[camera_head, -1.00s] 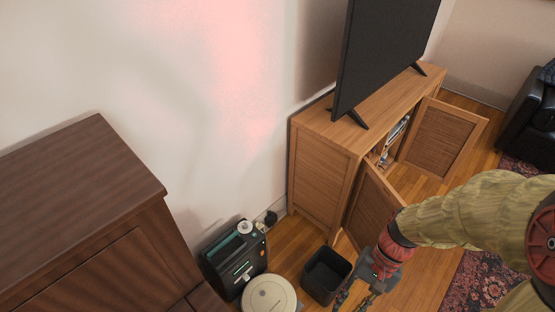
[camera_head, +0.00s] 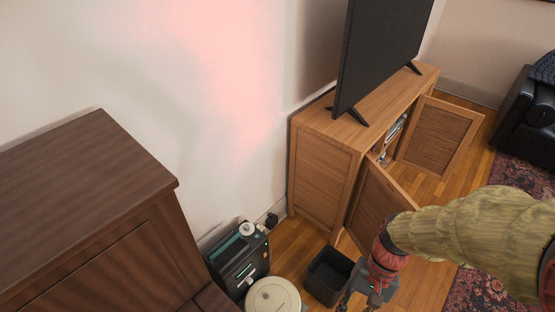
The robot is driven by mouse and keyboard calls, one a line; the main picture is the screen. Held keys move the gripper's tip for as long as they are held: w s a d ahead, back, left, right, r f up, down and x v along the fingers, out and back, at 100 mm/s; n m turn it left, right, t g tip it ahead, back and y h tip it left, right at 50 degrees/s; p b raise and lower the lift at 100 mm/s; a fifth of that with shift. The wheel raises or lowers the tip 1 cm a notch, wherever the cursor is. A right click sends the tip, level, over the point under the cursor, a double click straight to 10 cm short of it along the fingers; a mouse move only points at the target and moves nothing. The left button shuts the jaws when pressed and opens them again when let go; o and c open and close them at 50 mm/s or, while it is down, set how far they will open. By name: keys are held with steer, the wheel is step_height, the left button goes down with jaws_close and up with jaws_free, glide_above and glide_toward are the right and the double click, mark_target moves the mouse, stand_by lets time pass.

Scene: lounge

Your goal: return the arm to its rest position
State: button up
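My arm, in a yellow-green sleeve with a red wrist, reaches in from the right edge. My gripper (camera_head: 357,303) points down at the bottom of the view, just right of the black bin (camera_head: 327,276). Its fingers are mostly cut off by the lower edge, so I cannot tell whether they are open or shut. No held object shows.
A wooden TV cabinet (camera_head: 318,170) has two open doors, the near one (camera_head: 378,205) close to my wrist. A television (camera_head: 385,50) stands on top. A round robot vacuum (camera_head: 272,297), a black machine (camera_head: 240,260) and a dark wood cabinet (camera_head: 85,190) are left. A black sofa (camera_head: 530,112) is far right.

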steer(key=w+r+n+t+h+p, duration=0.1)
steer(key=w+r+t, duration=0.1)
steer(key=r, duration=0.6)
steer(key=w+d+r+n+t+h+p, duration=0.1)
steer(key=r+t, duration=0.3)
steer(key=r, duration=0.5)
steer(key=w+r+n+t+h+p, duration=0.1)
steer(key=w+r+n+t+p, duration=0.1)
steer(key=r, duration=0.6)
steer(key=shift+w+d+r+n+t+p, duration=0.3)
steer(key=shift+d+r+t, duration=0.1)
steer(key=shift+t, duration=0.4)
